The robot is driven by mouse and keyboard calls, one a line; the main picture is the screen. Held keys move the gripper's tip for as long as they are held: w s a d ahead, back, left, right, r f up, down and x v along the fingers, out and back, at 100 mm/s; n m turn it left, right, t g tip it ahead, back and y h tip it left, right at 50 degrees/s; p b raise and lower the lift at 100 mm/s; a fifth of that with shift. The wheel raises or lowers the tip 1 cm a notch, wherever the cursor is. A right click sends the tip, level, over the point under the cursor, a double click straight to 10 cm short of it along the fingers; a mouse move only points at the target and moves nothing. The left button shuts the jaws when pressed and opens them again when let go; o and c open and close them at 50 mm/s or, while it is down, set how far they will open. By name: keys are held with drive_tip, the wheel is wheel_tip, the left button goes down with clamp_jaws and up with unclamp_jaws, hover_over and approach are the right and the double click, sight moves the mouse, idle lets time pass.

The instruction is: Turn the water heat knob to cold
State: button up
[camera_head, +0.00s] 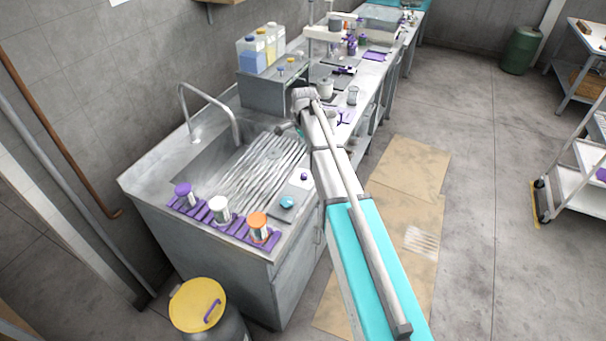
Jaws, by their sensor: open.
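A round teal knob (287,202) sits on a small dark plate at the sink counter's front right corner. A small purple-topped knob (304,177) is on a pale panel just behind it. No heat marking is readable, so I cannot tell which is the water heat knob or where it is set. My arm reaches in from the lower right. My gripper (281,130) is partly hidden and small, over the right edge of the sink, behind and apart from both knobs. It is open, and I see nothing held.
A curved faucet (212,108) rises behind the ribbed metal sink rack (262,174). Several capped jars, including an orange-lidded one (258,227), stand in a purple rack (232,234) along the front edge. Bottles (251,53) stand on a grey shelf behind. A yellow-lidded bin (197,304) is below.

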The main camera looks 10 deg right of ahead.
sight(304, 174)
drive_tip(key=shift+f+b, duration=6.75)
drive_tip(key=shift+f, duration=0.05)
clamp_jaws()
